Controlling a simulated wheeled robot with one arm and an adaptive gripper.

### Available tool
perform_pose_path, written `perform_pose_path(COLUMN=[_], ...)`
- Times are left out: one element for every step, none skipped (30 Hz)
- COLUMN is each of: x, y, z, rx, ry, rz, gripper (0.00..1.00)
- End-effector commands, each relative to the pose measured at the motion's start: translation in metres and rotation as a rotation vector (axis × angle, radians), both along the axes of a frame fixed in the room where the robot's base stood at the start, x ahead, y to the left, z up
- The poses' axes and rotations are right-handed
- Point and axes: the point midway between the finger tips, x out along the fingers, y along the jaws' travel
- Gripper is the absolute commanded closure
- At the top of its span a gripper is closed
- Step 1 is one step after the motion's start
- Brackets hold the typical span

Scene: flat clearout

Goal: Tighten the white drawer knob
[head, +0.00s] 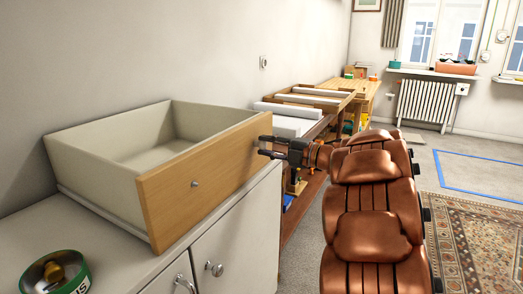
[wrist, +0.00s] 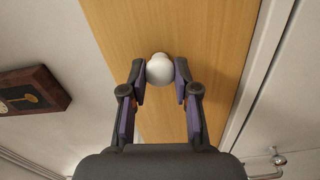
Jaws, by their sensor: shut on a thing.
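A drawer with a pale body and a wooden front (head: 205,180) sits on top of a white cabinet in the head view. The white knob (wrist: 159,68) is on the wooden front in the wrist view, between my fingertips. My gripper (head: 264,146) is at the right end of the drawer front in the head view, where I cannot make out the white knob. In the wrist view my gripper (wrist: 161,78) is shut on the white knob, one finger on each side.
A wooden workbench (head: 355,86) is behind. A patterned rug (head: 480,235) and open floor lie to the right.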

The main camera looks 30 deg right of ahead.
Motion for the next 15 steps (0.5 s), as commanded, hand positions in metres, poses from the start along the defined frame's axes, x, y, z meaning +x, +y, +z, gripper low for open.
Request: perform_pose_path(x=[0.0,0.0001,0.0001,0.0001,0.0001,0.0001,0.0001,0.0002,0.0002,0.0002,0.0002,0.0002,0.0002,0.0002,0.0002], y=[0.0009,0.0009,0.001,0.001,0.001,0.0011,0.001,0.0011,0.0011,0.0011,0.0011,0.0011,0.0011,0.001,0.001], z=[-0.0004,-0.0002,0.0002,0.0005,0.0009,0.0012,0.0013,0.0014,0.0015,0.0014,0.0014,0.0014,0.0014,0.0014,0.0013], rx=[-0.008,-0.011,-0.014,-0.016,-0.017,-0.017,-0.017,-0.017,-0.017,-0.017,-0.017,-0.017,-0.017,-0.017,-0.017], ry=[-0.008,-0.009,-0.011,-0.012,-0.013,-0.013,-0.013,-0.013,-0.013,-0.013,-0.013,-0.013,-0.013,-0.013,-0.011], rz=[0.002,0.002,0.002,0.002,0.002,0.002,0.002,0.003,0.003,0.003,0.003,0.003,0.003,0.003,0.002], gripper=[1.0,1.0,1.0,1.0,1.0,1.0,1.0,1.0,1.0,1.0,1.0,0.68,0.65,0.62,0.58])
